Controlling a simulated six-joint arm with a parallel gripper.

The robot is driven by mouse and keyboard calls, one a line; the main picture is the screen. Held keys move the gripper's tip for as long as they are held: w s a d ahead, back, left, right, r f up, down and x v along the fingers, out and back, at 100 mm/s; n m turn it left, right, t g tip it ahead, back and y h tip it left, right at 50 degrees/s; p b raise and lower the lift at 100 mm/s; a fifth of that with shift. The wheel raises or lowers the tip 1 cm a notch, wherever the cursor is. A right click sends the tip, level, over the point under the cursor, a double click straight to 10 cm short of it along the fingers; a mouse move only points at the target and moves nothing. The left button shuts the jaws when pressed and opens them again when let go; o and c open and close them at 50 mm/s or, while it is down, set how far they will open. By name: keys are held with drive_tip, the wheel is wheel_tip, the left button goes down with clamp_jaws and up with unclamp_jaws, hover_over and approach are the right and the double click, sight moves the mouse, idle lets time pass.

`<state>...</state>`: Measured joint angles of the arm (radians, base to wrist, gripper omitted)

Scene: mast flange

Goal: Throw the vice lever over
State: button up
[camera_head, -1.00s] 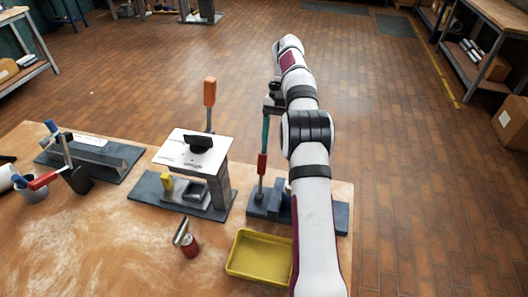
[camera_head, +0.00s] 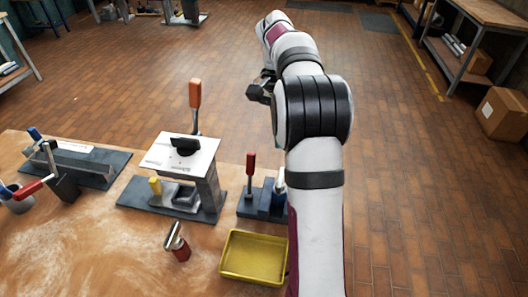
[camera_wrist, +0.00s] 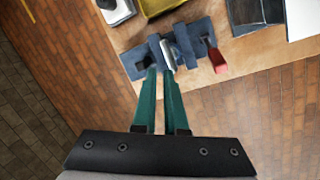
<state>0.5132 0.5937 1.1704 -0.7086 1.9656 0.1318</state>
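The vice (camera_head: 262,202) is a blue-grey fixture at the right end of the bench in the head view, partly hidden behind my arm. Its lever has a red handle (camera_head: 250,164) and stands about upright. In the wrist view the vice base (camera_wrist: 137,62) lies beyond my fingertips, with the red lever handle (camera_wrist: 216,60) to their right. A silver piece (camera_wrist: 167,54) shows between the vice blocks. My gripper (camera_wrist: 160,72) has two teal fingers with a narrow gap between them and nothing held. It is above the vice, apart from the lever. In the head view its fingertips are hidden.
A yellow tray (camera_head: 254,257) stands in front of the vice. A fixture with a white plate (camera_head: 180,153) and an orange handle (camera_head: 195,93) stands to the left. Another fixture (camera_head: 92,165) is farther left.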

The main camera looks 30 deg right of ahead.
drive_tip(key=a+m+t, duration=0.1)
drive_tip(key=a+m, duration=0.2)
drive_tip(key=w+a+m+t+h, duration=0.1)
drive_tip(key=a+m, duration=0.2)
drive_tip(key=m, duration=0.1)
drive_tip(key=a+r+m+t+h, duration=0.1)
drive_tip(key=a+m+t, duration=0.1)
drive_tip(key=a+m, duration=0.1)
drive_tip(key=shift+w+a+r+m, duration=0.1)
drive_tip(key=shift+w+m, duration=0.2)
drive_tip(key=shift+m, duration=0.1)
clamp_jaws()
drive_tip(key=m, duration=0.1)
hover_over(250, 171)
drive_tip(key=s+a, duration=0.1)
drive_tip(key=a, duration=0.1)
wheel_tip(250, 171, down, 11)
drive_tip(key=shift+w+d+t, duration=0.15)
drive_tip(key=shift+d+t, duration=0.15)
drive_tip(key=shift+d, duration=0.25)
